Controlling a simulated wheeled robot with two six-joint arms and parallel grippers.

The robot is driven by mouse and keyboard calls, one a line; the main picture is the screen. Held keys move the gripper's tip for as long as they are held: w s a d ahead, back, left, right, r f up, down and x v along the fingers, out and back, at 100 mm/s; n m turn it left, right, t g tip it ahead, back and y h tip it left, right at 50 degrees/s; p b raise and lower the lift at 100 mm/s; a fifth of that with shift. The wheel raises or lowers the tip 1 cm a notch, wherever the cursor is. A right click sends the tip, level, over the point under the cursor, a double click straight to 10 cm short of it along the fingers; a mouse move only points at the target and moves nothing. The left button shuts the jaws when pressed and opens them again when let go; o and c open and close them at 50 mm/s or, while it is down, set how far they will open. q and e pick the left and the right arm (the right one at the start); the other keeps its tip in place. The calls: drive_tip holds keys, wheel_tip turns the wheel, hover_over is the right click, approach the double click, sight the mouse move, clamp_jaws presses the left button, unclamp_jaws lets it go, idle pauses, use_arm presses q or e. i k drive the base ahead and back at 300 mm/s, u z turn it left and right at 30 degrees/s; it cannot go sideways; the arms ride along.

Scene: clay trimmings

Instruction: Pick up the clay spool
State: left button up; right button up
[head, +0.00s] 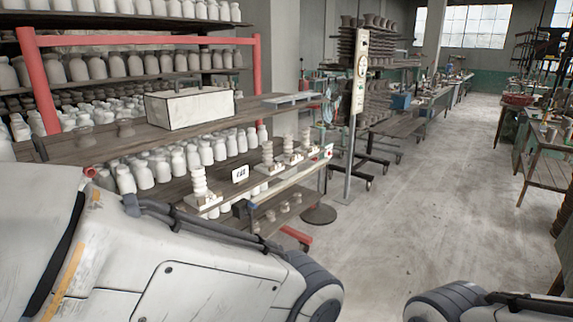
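Several pale, ribbed, spool-like pieces stand upright on small blocks along the front edge of a wooden shelf. The nearest spool-like piece (199,181) is white and sits on a pale block (203,202). Another, browner spool-like piece (267,154) stands farther back to the right, with smaller ones beyond it. I cannot tell which one is the clay spool. My arm links fill the lower left and lower right corner, in front of the shelf. Neither gripper is in view.
A small white sign (240,174) stands beside the nearest piece. White jars (205,151) crowd the shelf behind. A white box (190,108) sits on the board above. A signpost (358,90) stands at the shelf's far end. The concrete floor (430,180) is open to the right.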

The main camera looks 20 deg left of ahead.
sight(84, 134)
drive_tip(key=u, duration=1)
drive_tip(key=i, duration=1.05)
drive_tip(key=u, duration=0.95)
